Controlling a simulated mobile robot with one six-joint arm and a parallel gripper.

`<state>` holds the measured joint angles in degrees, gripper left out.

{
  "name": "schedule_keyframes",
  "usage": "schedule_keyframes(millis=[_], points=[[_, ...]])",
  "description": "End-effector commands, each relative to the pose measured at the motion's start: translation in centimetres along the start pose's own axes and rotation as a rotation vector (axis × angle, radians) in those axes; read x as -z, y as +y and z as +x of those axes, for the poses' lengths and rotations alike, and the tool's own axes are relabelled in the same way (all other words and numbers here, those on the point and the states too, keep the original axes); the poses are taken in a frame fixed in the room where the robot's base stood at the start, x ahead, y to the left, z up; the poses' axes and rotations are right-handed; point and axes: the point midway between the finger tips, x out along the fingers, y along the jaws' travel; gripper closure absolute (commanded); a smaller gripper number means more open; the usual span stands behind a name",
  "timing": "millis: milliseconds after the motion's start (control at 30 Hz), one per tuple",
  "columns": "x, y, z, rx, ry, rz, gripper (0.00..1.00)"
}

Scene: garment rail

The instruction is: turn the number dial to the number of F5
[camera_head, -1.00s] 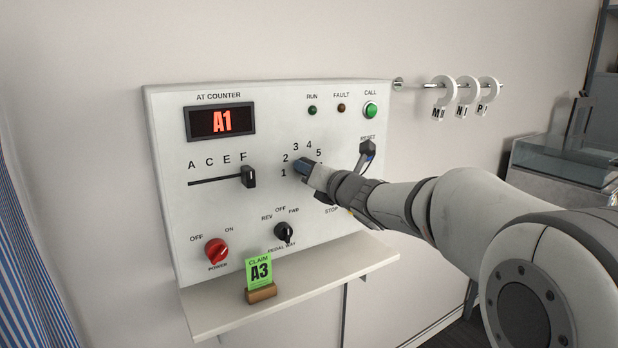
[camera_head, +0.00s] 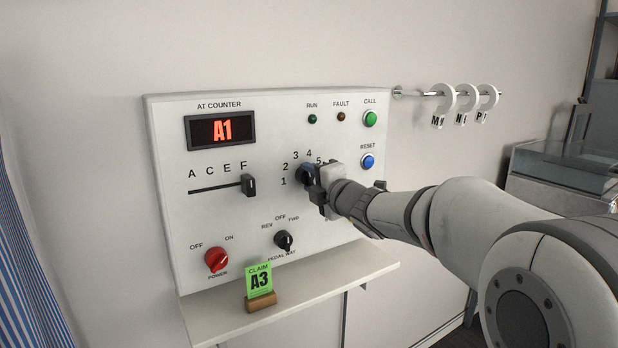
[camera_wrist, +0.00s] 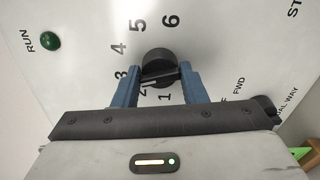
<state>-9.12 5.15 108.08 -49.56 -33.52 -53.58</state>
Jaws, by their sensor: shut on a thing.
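The number dial is a dark round knob (camera_wrist: 158,58) with a raised bar, in the wrist view. The numbers 1 to 6 are printed around it. My gripper (camera_wrist: 161,72) has its two blue fingers on either side of the dial's bar and is shut on it. In the head view the dial (camera_head: 305,174) is partly hidden by my gripper (camera_head: 314,180). I cannot tell for certain which number the dial points to. The letter slider (camera_head: 249,185) stands under F. The counter display (camera_head: 222,129) reads A1 in red.
A green claim card (camera_head: 259,279) reading A3 stands on the shelf (camera_head: 340,277) below the panel. Green CALL (camera_head: 370,118) and blue RESET (camera_head: 367,161) buttons are right of the dial. The red power knob (camera_head: 216,260) and pedal way knob (camera_head: 284,240) are below.

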Motion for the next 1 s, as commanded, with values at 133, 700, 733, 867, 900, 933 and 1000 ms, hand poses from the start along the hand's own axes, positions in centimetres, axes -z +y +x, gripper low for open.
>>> schedule_keyframes(millis=[133,700,733,867,900,933,1000], points=[[0.04,0.04,0.01,0.003,0.001,0.140,0.84],[0.10,0.05,0.01,0.004,0.001,0.682,0.84],[0.10,0.04,0.01,0.005,0.001,0.711,0.84],[0.08,0.03,0.03,0.005,0.000,0.835,0.84],[0.09,0.02,0.03,0.005,0.000,0.872,0.84],[0.10,0.02,0.03,0.005,0.001,0.901,0.84],[0.12,0.00,0.02,0.006,0.001,0.964,0.84]])
